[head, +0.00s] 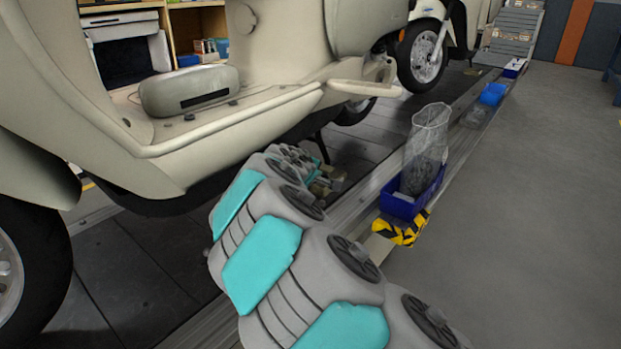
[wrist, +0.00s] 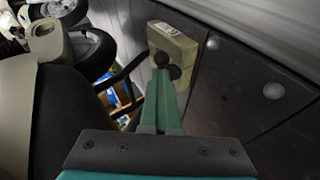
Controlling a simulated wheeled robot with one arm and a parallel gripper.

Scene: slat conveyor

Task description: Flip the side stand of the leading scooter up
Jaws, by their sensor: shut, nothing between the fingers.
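The near cream scooter (head: 230,115) fills the left of the head view, upright on the conveyor. A thin dark leg, apparently its side stand (head: 322,148), points down beneath the floorboard, just beyond my arm. In the wrist view, my gripper (wrist: 163,62) has its teal fingers together, dark tips touching each other, with nothing between them. The tips overlap the picture of a beige block (wrist: 172,42) with a white label; contact cannot be told. Dark bars show left of the fingers, but I cannot tell whether they are the stand.
A second scooter (head: 425,45) stands farther along the conveyor. A blue bin (head: 400,206) with a clear bag (head: 428,130) sits on the conveyor's right edge, by a yellow-black striped piece (head: 404,230). The grey floor (head: 530,220) at right is clear.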

